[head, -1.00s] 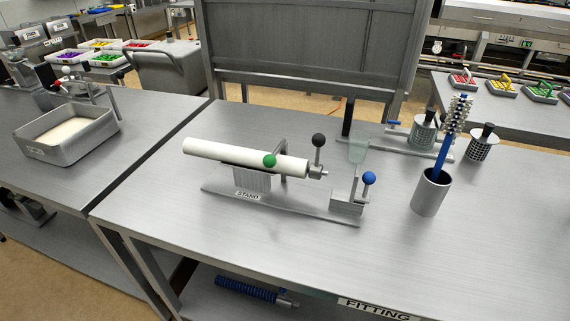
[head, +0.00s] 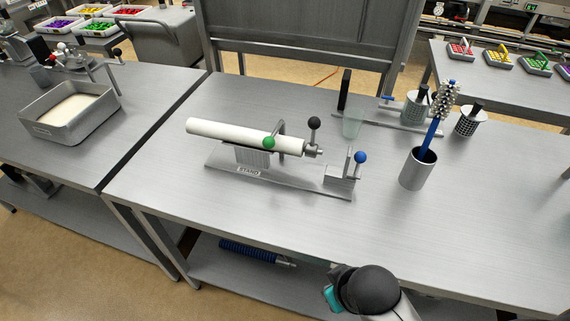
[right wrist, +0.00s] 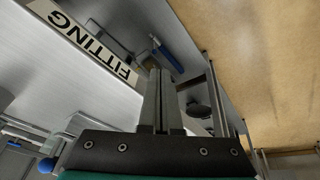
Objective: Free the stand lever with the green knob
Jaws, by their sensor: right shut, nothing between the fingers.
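The stand (head: 280,180) is on the steel table, with a white roller (head: 245,138) lying across it. The green knob (head: 268,143) sits at the roller's near side, and its lever is mostly hidden. A black knob (head: 314,123) stands upright at the roller's right end. A blue knob (head: 360,157) is on a bracket at the base's right end, and it also shows in the right wrist view (right wrist: 45,165). My right gripper (right wrist: 158,75) is shut and empty, near the table's front edge. My left gripper is out of view.
A grey cup (head: 418,170) with a blue-handled brush stands right of the stand. A tray (head: 68,115) of pale material is on the left table. The table's front right is clear. The FITTING label (right wrist: 85,40) marks its front edge.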

